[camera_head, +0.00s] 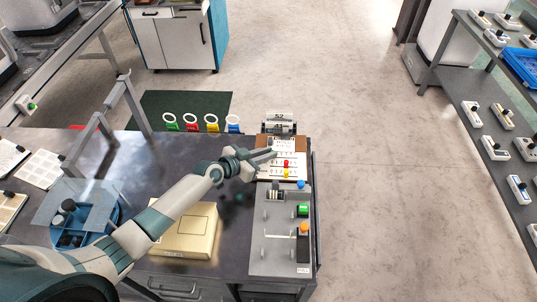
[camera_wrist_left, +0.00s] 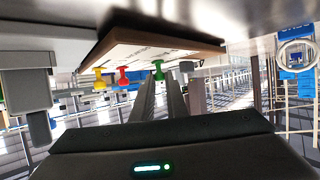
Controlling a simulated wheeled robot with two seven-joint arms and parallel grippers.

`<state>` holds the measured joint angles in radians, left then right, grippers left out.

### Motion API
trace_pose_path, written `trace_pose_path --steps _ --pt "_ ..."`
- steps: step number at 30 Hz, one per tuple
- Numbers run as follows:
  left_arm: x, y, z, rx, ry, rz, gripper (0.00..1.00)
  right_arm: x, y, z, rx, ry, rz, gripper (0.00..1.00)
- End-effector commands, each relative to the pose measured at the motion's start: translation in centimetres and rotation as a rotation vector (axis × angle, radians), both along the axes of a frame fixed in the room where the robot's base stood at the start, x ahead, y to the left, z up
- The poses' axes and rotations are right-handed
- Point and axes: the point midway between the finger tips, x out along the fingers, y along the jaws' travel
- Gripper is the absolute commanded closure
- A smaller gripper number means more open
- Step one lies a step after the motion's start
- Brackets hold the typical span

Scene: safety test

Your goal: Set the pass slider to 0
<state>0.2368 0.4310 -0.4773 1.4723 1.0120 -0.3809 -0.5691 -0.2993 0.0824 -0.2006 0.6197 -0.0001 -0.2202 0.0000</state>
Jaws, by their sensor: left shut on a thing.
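A white slider board (camera_head: 292,146) on a brown backing lies at the right end of the dark table. It carries a red knob (camera_head: 286,163) and a yellow knob (camera_head: 285,173). In the left wrist view the board (camera_wrist_left: 150,45) shows a yellow knob (camera_wrist_left: 99,78), a red knob (camera_wrist_left: 122,76) and a green knob (camera_wrist_left: 158,70). My left gripper (camera_head: 272,154) reaches over the board from the left. In the left wrist view its fingers (camera_wrist_left: 160,86) are shut on the green knob. The slider labels are too small to read. My right gripper is out of view.
A grey panel (camera_head: 260,240) with green and orange controls stands in front of the board. A number display (camera_head: 279,118) stands behind it. A gold box (camera_head: 187,232) lies under my left arm. Coloured ringed tags (camera_head: 212,124) stand along the table's back edge.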

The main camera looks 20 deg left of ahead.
Motion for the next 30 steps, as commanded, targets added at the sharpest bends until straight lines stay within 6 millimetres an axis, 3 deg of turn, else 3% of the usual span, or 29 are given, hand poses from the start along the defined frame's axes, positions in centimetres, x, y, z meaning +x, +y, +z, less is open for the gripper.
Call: trace_pose_path --steps 1,3,19,30 --pt "0.1 0.3 0.0 0.003 0.0 0.003 0.85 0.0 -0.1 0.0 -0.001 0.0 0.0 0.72" --pt "0.1 0.3 0.0 0.004 0.0 0.003 0.69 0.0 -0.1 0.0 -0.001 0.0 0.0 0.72" --pt "-0.7 0.7 0.4 0.003 0.001 0.002 0.69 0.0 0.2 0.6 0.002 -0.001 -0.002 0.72" --pt "-5.2 3.7 2.8 0.004 0.002 0.001 0.69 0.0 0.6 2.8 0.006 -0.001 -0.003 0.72"
